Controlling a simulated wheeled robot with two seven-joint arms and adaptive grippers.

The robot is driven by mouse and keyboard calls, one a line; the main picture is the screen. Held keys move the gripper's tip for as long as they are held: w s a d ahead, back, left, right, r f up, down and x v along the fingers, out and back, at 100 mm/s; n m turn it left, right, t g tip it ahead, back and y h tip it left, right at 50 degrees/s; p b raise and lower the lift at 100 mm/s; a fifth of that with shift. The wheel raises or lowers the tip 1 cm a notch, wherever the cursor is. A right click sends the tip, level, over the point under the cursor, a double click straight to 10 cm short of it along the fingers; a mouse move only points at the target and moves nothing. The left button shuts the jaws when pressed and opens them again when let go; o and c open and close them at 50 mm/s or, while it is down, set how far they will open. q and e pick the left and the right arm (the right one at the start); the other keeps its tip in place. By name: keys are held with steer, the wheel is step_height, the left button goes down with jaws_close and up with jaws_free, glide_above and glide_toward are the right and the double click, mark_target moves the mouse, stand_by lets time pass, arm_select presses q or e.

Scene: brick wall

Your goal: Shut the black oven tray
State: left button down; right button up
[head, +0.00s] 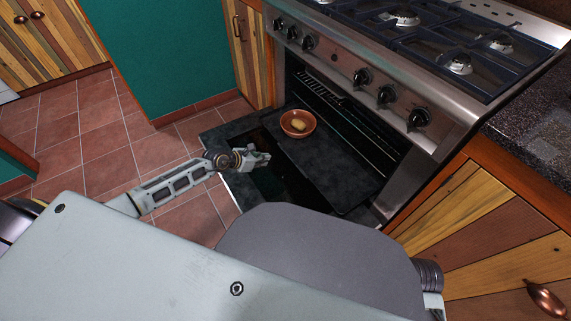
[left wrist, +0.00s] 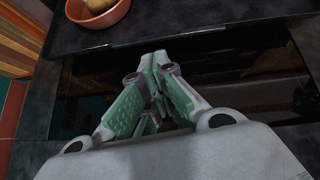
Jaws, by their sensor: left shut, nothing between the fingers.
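The black oven tray (head: 333,176) sticks partly out of the open oven (head: 335,100), above the lowered oven door (head: 230,184). A brown bowl (head: 298,123) with a yellowish item (head: 299,125) in it stands on the tray. My left gripper (head: 265,158) is just outside the tray's front edge, over the door. In the left wrist view the left gripper (left wrist: 153,115) is shut and empty, pointing at the front edge of the tray (left wrist: 200,28). The bowl (left wrist: 98,12) is at the upper left there. Contact with the tray cannot be told. My right gripper is not in view.
The stove top (head: 420,30) with knobs is above the oven. Wooden cabinets (head: 490,225) stand to the right and a cabinet (head: 250,50) to the left. The tiled floor (head: 95,135) at left is clear.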

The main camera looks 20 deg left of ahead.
arm_select(q)
steer(key=shift+s+f+m+g, duration=0.7)
steer(key=shift+s+f+m, duration=0.1)
steer(key=shift+s+f, duration=0.2)
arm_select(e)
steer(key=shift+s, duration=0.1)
arm_select(q)
steer(key=shift+d, duration=0.1)
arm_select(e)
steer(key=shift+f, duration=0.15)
arm_select(q)
steer(key=shift+b+x, duration=2.2)
steer(key=shift+x, duration=2.35)
steer(key=shift+w+d+f+b, duration=0.35)
steer(key=shift+w, duration=0.25)
steer(key=shift+w+d+r+b, duration=0.1)
steer(key=shift+w+d+b, duration=0.55)
steer(key=shift+w+d, duration=0.45)
steer(key=shift+w+a, duration=0.15)
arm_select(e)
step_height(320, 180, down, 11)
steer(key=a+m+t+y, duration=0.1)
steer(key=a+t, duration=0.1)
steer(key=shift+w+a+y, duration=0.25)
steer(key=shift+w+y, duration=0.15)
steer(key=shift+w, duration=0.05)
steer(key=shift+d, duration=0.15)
